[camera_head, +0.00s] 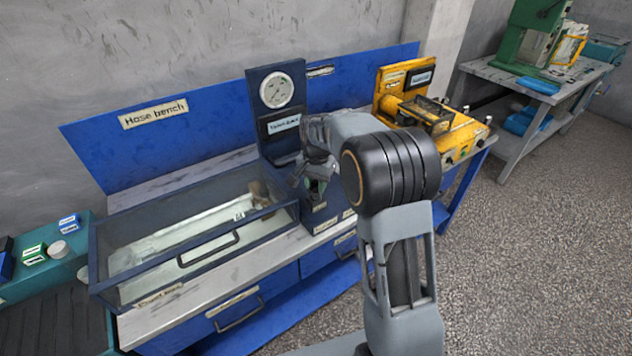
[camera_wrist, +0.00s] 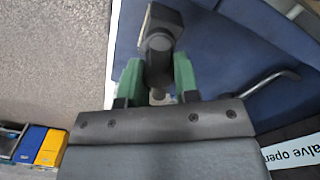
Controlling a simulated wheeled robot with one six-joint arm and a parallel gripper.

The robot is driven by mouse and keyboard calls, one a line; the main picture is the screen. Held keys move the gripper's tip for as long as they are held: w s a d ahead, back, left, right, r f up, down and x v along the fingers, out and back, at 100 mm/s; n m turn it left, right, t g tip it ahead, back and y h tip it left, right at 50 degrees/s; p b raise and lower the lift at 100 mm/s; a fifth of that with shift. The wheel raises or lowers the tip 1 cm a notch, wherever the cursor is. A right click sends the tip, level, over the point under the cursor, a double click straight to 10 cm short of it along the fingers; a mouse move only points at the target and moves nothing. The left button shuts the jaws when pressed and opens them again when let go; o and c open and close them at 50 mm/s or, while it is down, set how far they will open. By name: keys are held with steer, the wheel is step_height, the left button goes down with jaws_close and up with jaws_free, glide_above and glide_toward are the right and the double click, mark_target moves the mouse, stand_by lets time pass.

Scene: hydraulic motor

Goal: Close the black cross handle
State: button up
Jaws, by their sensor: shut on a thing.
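The black cross handle (camera_wrist: 160,45) shows in the wrist view as a dark arm with a thick rounded part, between the green fingers of my gripper (camera_wrist: 157,78). The fingers are shut on it, one on each side. The rest of the handle is cut off or hidden, so its turn angle cannot be told. In the head view my gripper (camera_head: 314,190) is in front of the dark blue gauge panel (camera_head: 266,85) on the hose bench. My arm and gripper hide the handle there.
A glass-lidded test tank (camera_head: 190,248) stands left of my gripper. A yellow unit (camera_head: 440,125) stands on the right.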

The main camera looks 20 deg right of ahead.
steer(key=shift+r+m, duration=0.1)
steer(key=shift+m, duration=1.5)
steer(key=shift+d, duration=0.1)
steer(key=o, duration=0.9)
steer(key=shift+o, duration=0.2)
step_height(320, 180, up, 14)
steer(key=shift+p, duration=0.3)
